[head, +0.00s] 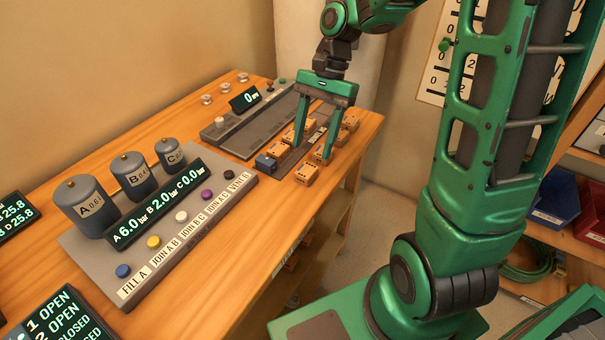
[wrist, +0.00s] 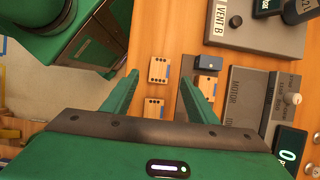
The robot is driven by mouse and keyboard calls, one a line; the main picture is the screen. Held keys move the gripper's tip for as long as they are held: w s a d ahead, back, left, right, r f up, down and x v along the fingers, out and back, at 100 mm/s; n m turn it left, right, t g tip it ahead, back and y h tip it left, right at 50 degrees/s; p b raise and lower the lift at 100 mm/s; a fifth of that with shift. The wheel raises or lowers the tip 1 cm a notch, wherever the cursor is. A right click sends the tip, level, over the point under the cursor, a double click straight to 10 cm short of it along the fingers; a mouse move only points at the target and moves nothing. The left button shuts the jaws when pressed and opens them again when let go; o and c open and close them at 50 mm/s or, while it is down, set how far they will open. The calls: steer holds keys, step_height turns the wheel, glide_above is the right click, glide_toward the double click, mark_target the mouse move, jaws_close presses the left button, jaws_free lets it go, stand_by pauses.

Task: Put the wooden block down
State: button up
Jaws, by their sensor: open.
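My gripper (head: 309,152) is open, its two green fingers pointing down over the far part of the wooden table. It also shows open in the wrist view (wrist: 160,68). Several small wooden blocks rest around it. One wooden block (head: 306,174) lies in front of the fingers. Another block (head: 280,149) is beside the left finger, and one more (head: 340,137) is to the right. In the wrist view, one block (wrist: 159,69) appears between the fingertips and another (wrist: 153,108) lies closer to the palm. I cannot tell which block the task names, or whether a finger touches one.
A blue-grey block (head: 265,163) sits left of the fingers. A grey panel with three tanks, coloured buttons and a display (head: 160,210) fills the table's left. A motor panel (head: 240,130) with a small display stands behind the blocks. The table's right edge is close to the blocks.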

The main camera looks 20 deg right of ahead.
mark_target(307, 170)
steer(key=shift+x, duration=3.1)
steer(key=shift+d, duration=0.1)
steer(key=c, duration=1.2)
steer(key=shift+w+r, duration=0.1)
